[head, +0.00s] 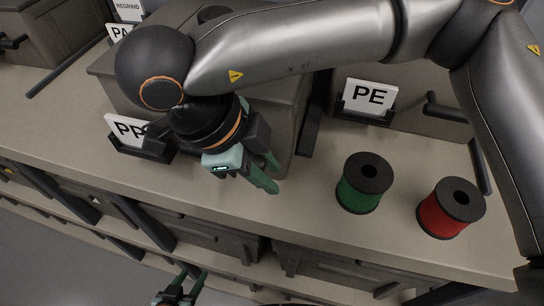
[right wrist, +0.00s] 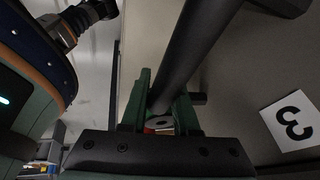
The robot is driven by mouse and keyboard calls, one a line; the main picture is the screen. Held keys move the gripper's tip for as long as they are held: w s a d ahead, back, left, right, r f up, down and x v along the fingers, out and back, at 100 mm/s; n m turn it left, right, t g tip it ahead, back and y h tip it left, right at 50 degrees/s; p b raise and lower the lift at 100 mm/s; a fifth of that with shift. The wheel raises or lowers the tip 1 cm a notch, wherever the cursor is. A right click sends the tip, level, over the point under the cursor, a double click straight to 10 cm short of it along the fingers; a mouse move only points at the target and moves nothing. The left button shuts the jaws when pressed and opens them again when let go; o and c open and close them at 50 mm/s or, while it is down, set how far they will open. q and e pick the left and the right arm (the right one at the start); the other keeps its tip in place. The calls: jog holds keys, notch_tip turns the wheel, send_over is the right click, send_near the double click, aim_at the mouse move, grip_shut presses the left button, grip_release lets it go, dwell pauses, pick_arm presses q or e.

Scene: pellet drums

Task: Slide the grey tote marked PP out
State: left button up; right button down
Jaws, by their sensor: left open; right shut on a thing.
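The grey PP tote (head: 118,72) stands on the upper shelf, its white PP card (head: 126,130) on the front at the left. My right arm crosses above the tote and hides much of its top and front. My right gripper (head: 268,178) is at the tote's front, right of the card. In the right wrist view, its green fingers (right wrist: 160,110) are shut around a dark bar (right wrist: 190,55), apparently the tote's handle; the head view hides this grip. My left gripper (head: 184,284) is open and empty at the bottom edge, low in front of the shelves.
A tote with a PE card (head: 368,96) stands to the right. A green spool (head: 364,184) and a red spool (head: 451,207) stand near the shelf's front edge. Another tote (head: 62,32) is at far left. A card marked like a 3 (right wrist: 291,121) shows at right.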

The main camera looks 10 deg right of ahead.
jog(key=shift+s, duration=0.15)
jog(key=s+a+b, duration=0.1)
jog(key=s+a, duration=0.1)
jog(key=s, duration=0.3)
jog(key=shift+s+a, duration=0.2)
jog(key=shift+s, duration=0.05)
dwell(0.5)
jog(key=shift+s+a+b, duration=0.2)
jog(key=shift+s+a, duration=0.05)
jog(key=shift+s, duration=0.35)
jog(key=shift+s+a+b, duration=0.15)
jog(key=shift+s+a, duration=0.1)
jog(key=shift+s, duration=0.3)
jog(key=c, duration=0.6)
grip_release()
jog(key=shift+s, duration=0.1)
jog(key=shift+s+a, duration=0.3)
jog(key=shift+s, duration=0.3)
jog(key=shift+w+f, duration=0.1)
